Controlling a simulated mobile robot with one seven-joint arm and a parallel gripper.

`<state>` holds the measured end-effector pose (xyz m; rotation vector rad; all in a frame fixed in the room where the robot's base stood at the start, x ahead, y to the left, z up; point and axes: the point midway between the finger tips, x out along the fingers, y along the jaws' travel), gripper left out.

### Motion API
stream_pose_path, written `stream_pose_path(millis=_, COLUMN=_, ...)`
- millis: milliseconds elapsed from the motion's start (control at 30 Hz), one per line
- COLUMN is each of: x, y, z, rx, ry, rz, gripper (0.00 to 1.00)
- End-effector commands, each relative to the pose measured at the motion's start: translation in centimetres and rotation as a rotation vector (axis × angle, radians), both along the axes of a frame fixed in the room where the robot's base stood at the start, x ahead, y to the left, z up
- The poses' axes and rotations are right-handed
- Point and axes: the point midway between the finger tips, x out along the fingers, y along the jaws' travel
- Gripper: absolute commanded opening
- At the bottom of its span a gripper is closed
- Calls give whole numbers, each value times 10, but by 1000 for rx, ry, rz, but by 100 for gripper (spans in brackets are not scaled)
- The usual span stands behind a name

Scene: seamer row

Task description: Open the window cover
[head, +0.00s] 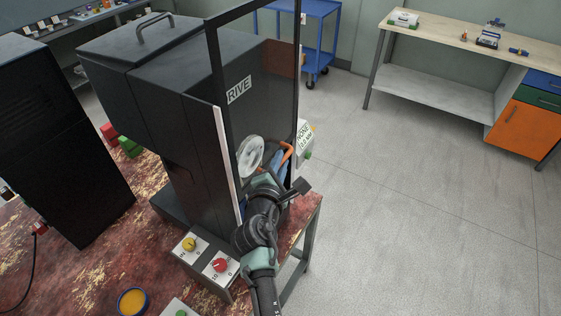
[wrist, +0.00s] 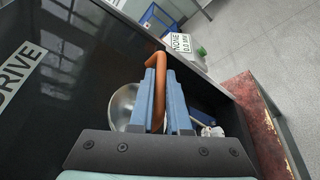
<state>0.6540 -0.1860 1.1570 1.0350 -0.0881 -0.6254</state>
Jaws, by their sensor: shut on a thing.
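The window cover (head: 214,62) is a tall dark frame at the front of the dark machine in the head view. The machine's RIVE lettering shows through its opening. An orange handle (head: 290,150) is at the lower right of the frame; it also shows as a bent bar in the wrist view (wrist: 158,62). My gripper (head: 281,163) is at the handle, its blue fingers (wrist: 168,98) shut on it in the wrist view. My arm hides the frame's lower part. I cannot tell how far the cover stands open.
A round metal disc (head: 250,156) is beside my gripper. A white sign (head: 304,140) stands just right. Yellow (head: 190,244) and red (head: 219,265) knobs are on the front boxes. The worn red table (head: 85,275) is below. Floor to the right is clear up to the workbench (head: 450,35).

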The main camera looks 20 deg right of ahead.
Motion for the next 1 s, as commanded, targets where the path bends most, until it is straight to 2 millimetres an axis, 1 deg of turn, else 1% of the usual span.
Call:
stream_pose_path(millis=33, x=2, y=0, z=7, rx=-6, ry=-12, rz=3, gripper=0)
stream_pose_path(millis=267, x=2, y=0, z=6, rx=-5, ry=-11, rz=4, gripper=0)
stream_pose_path(millis=300, x=2, y=0, z=6, rx=-5, ry=-11, rz=4, gripper=18)
stream_pose_path(millis=333, x=2, y=0, z=6, rx=-5, ry=-11, rz=4, gripper=24)
stream_pose_path(millis=367, x=2, y=0, z=5, rx=-4, ry=-10, rz=3, gripper=27)
stream_pose_path(millis=767, x=-2, y=2, z=2, rx=-2, ry=-3, rz=1, gripper=27)
stream_pose_path(millis=867, x=-8, y=6, z=2, rx=-2, ry=-3, rz=2, gripper=27)
stream_pose_path(millis=1000, x=-24, y=17, z=6, rx=-1, ry=-2, rz=4, gripper=27)
